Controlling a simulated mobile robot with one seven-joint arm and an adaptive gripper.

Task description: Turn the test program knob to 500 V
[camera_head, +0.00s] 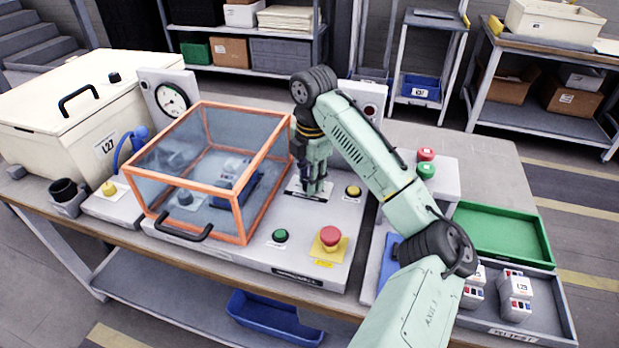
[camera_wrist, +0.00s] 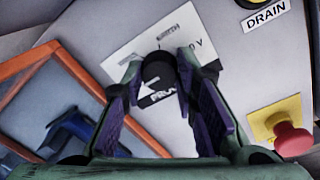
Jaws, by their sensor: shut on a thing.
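The black test program knob (camera_wrist: 158,68) stands on a white label plate (camera_wrist: 122,60) in the wrist view. My gripper (camera_wrist: 160,76) is shut on the knob, one finger on each side. A white pointer mark shows on the near side of the knob, toward the lower left. The plate carries a printed "0 V" ending at its right; the digits before it are hidden by a finger. In the head view my gripper (camera_head: 315,189) points down at the plate (camera_head: 296,187), right of the orange-framed cover, and hides the knob.
The orange-framed clear cover (camera_head: 244,190) stands shut close left of my gripper. A yellow button (camera_head: 353,191), a green button (camera_head: 280,236) and a red emergency stop (camera_head: 330,236) are nearby on the panel. A green tray (camera_head: 505,232) lies right.

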